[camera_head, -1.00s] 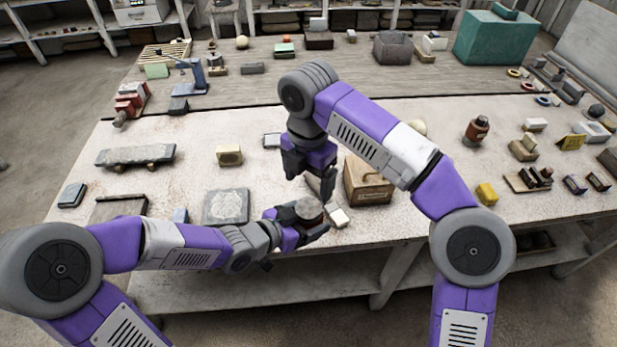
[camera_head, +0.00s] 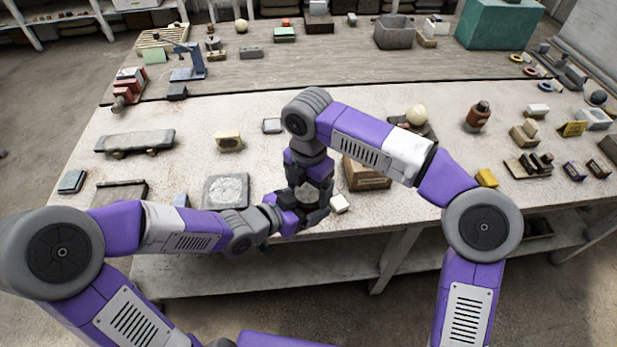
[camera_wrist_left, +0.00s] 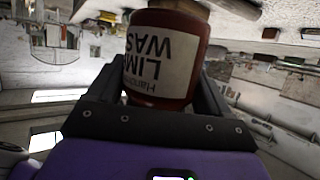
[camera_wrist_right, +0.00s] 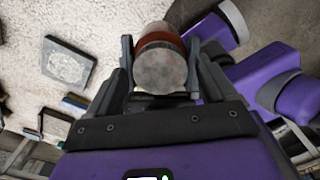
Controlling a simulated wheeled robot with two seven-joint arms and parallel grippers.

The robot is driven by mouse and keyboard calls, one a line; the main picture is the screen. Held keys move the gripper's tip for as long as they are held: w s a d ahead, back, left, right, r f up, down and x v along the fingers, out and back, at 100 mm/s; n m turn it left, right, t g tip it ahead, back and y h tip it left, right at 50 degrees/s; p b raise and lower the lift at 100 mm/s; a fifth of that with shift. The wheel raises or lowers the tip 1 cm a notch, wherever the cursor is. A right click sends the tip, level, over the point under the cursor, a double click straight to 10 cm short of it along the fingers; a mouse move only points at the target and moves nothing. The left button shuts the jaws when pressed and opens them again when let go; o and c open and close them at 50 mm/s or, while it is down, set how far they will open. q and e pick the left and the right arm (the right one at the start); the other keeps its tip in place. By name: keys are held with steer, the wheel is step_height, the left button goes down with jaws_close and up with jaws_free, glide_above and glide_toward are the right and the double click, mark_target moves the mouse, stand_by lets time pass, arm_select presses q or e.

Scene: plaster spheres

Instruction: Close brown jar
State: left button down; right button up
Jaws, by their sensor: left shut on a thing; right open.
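A brown jar (camera_wrist_left: 165,60) with a white label is held by my left gripper (camera_head: 296,215) above the table's front edge. In the left wrist view its label reads upside down. My right gripper (camera_head: 314,196) points down over the jar and hides most of it in the head view. In the right wrist view the jar's round, mottled grey end (camera_wrist_right: 160,68) sits between the open right fingers. Whether either finger touches it I cannot tell. My left gripper is shut on the jar's body.
A stone slab (camera_head: 227,190) lies to the left. Another brown bottle (camera_head: 477,116) stands farther right, near a pale sphere (camera_head: 417,115).

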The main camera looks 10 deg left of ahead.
steer(key=c, duration=1.1)
steer(key=m, duration=0.4)
steer(key=shift+m, duration=0.4)
steer(key=o, duration=1.2)
steer(key=shift+r, duration=2.2)
steer(key=shift+o, duration=0.2)
